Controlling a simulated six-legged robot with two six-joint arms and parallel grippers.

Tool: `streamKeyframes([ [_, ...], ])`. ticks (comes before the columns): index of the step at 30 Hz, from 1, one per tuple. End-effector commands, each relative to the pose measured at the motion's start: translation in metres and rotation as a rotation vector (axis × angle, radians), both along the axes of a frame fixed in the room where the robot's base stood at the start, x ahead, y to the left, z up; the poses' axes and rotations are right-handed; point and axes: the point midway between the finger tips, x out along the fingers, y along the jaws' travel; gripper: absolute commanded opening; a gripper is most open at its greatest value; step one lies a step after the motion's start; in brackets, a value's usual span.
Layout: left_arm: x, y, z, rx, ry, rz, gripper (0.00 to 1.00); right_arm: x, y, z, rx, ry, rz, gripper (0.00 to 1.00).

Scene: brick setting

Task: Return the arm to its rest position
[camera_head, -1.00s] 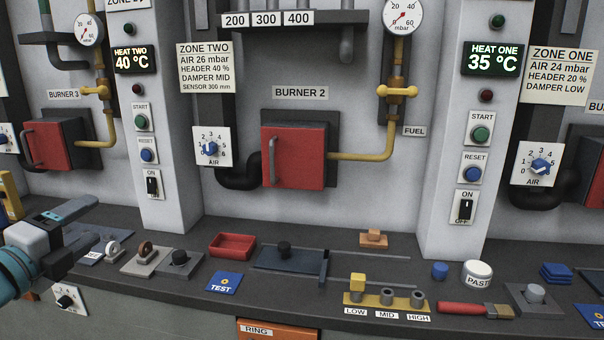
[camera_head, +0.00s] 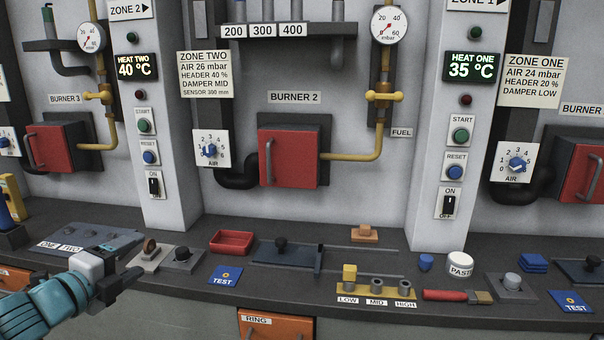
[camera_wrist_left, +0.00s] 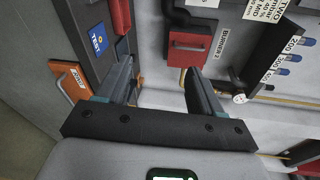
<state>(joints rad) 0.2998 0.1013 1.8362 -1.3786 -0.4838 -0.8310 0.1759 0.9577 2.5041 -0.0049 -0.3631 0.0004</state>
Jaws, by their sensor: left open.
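My left arm comes in at the lower left of the head view. Its gripper (camera_head: 128,276) is in front of the bench's front edge, left of the blue TEST card (camera_head: 224,276). In the left wrist view the two fingers of this gripper (camera_wrist_left: 158,85) stand wide apart with nothing between them. Beyond the fingers that view shows the red burner door (camera_wrist_left: 189,50), the TEST card (camera_wrist_left: 98,40) and the orange RING drawer (camera_wrist_left: 70,80). My right gripper does not show.
The dark bench (camera_head: 200,297) carries a red tray (camera_head: 232,242), a slide with a black knob (camera_head: 281,252), a yellow LOW-MID-HIGH block (camera_head: 377,286), a red-handled brush (camera_head: 450,295) and a white PASTE jar (camera_head: 460,264). The orange RING drawer (camera_head: 276,326) is below its front edge.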

Motion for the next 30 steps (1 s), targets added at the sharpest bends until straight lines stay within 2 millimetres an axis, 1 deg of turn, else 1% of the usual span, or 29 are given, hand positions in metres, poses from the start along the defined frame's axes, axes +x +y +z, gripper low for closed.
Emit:
streamKeyframes([
  [1, 0.005, -0.009, -0.015, -0.027, 0.038, -0.014, 0.67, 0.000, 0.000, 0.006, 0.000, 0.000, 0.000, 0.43],
  [5, 0.014, -0.035, -0.063, -0.115, 0.151, -0.042, 0.67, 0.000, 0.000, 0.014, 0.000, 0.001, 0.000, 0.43],
  [8, 0.014, -0.062, -0.113, -0.225, 0.278, -0.049, 0.67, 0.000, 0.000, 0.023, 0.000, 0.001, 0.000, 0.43],
  [9, 0.012, -0.075, -0.137, -0.285, 0.345, -0.045, 0.67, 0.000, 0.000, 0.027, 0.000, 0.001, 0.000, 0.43],
  [11, 0.002, -0.097, -0.177, -0.390, 0.466, -0.026, 0.67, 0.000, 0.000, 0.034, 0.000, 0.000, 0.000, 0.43],
  [12, -0.008, -0.113, -0.206, -0.467, 0.558, -0.001, 0.67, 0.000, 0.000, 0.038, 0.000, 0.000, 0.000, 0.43],
  [13, -0.017, -0.124, -0.227, -0.528, 0.629, 0.025, 0.67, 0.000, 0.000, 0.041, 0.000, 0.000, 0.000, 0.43],
  [14, -0.028, -0.135, -0.247, -0.586, 0.701, 0.057, 0.67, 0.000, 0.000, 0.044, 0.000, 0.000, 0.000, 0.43],
  [15, -0.045, -0.149, -0.273, -0.663, 0.799, 0.106, 0.67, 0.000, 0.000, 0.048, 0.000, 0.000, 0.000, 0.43],
  [17, -0.076, -0.169, -0.309, -0.774, 0.948, 0.199, 0.67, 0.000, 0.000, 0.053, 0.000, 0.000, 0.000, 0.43],
  [18, -0.100, -0.181, -0.332, -0.845, 1.046, 0.276, 0.67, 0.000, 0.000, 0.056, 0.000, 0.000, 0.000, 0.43],
  [20, -0.139, -0.195, -0.361, -0.945, 1.192, 0.419, 0.67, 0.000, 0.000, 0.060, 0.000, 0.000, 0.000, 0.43],
  [21, -0.166, -0.203, -0.378, -1.006, 1.282, 0.529, 0.67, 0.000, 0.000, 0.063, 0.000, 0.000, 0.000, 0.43],
  [23, -0.206, -0.211, -0.398, -1.087, 1.396, 0.711, 0.67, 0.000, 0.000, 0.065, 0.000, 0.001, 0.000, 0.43],
  [24, -0.231, -0.214, -0.408, -1.136, 1.455, 0.843, 0.67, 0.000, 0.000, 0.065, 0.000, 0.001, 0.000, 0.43],
  [26, -0.265, -0.213, -0.419, -1.205, 1.513, 1.054, 0.67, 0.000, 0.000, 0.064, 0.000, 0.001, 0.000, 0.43],
  [27, -0.280, -0.210, -0.421, -1.261, 1.521, 1.197, 0.67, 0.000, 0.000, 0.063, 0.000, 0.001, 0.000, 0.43],
  [29, -0.293, -0.205, -0.421, -1.336, 1.502, 1.372, 0.67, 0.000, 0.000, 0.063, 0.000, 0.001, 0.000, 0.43],
  [30, -0.296, -0.203, -0.421, -1.381, 1.482, 1.459, 0.67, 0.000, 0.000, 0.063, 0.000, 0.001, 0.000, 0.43],
])
